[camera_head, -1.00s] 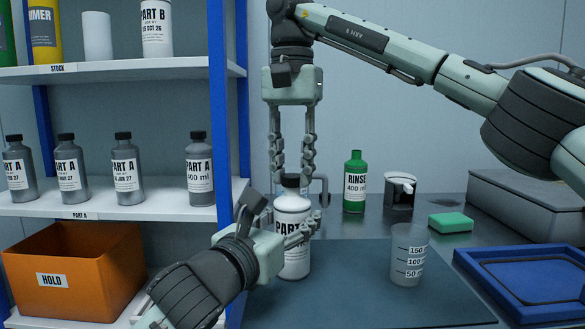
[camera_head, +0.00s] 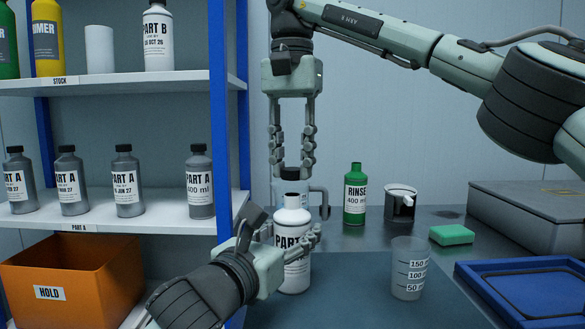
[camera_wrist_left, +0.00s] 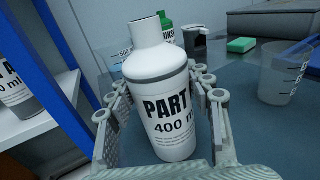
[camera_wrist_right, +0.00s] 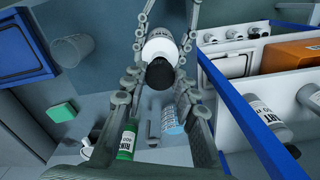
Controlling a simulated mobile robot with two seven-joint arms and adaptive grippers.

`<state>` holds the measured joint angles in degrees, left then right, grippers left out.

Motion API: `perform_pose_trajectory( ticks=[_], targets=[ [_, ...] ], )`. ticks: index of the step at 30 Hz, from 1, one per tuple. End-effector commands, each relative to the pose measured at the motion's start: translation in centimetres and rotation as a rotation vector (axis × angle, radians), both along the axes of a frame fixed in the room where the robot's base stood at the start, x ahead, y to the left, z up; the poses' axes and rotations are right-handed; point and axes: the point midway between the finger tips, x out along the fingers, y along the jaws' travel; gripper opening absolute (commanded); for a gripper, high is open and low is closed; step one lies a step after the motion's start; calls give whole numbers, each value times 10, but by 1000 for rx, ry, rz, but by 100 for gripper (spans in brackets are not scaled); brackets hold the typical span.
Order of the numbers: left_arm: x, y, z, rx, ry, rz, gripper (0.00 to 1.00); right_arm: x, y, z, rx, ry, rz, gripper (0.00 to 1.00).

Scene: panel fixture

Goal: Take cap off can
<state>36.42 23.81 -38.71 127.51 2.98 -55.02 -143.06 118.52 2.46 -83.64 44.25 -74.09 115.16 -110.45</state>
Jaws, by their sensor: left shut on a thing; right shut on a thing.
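The white can labelled PART (camera_head: 291,240) stands upright on the dark mat. Its bare white neck shows at the top, and the left wrist view shows the can (camera_wrist_left: 170,105) without a cap. My left gripper (camera_head: 290,243) is shut around the can's body. The black cap (camera_head: 290,173) is between the fingertips of my right gripper (camera_head: 291,166), a little above the neck and apart from it. In the right wrist view the cap (camera_wrist_right: 160,73) sits between the fingers, with the can's white shoulder behind it.
A clear jug (camera_head: 319,205) stands behind the can. A green RINSE bottle (camera_head: 355,195), a green sponge (camera_head: 452,234), a beaker (camera_head: 409,270) and a blue tray (camera_head: 475,290) are to the right. A shelf with several bottles (camera_head: 115,224) and an orange HOLD box (camera_head: 75,280) are at left.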

Motion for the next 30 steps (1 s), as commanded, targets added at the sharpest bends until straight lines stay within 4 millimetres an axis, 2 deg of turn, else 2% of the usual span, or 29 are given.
perform_pose_trajectory(
  ticks=[1, 6, 14, 15, 20, 30],
  targets=[
    [0, 0, -1, 1, 2, 1, 0, 0, 0, 10, -1, -7, -5, 0],
    [0, 0, -1, 1, 2, 1, 0, 0, 0, 25, -1, -4, -3, 0],
    [0, 0, -1, 1, 2, 1, 0, 0, 0, 26, 1, -1, -1, 0],
    [0, 0, -1, 1, 2, 1, 56, 0, 0, 26, 1, -1, -1, 0],
    [0, 0, -1, 1, 2, 0, 75, 0, 0, 26, 1, -1, -1, 0],
    [-2, 1, 0, 1, 0, 0, 75, 0, 0, 26, 1, -1, -1, 0]
  ],
)
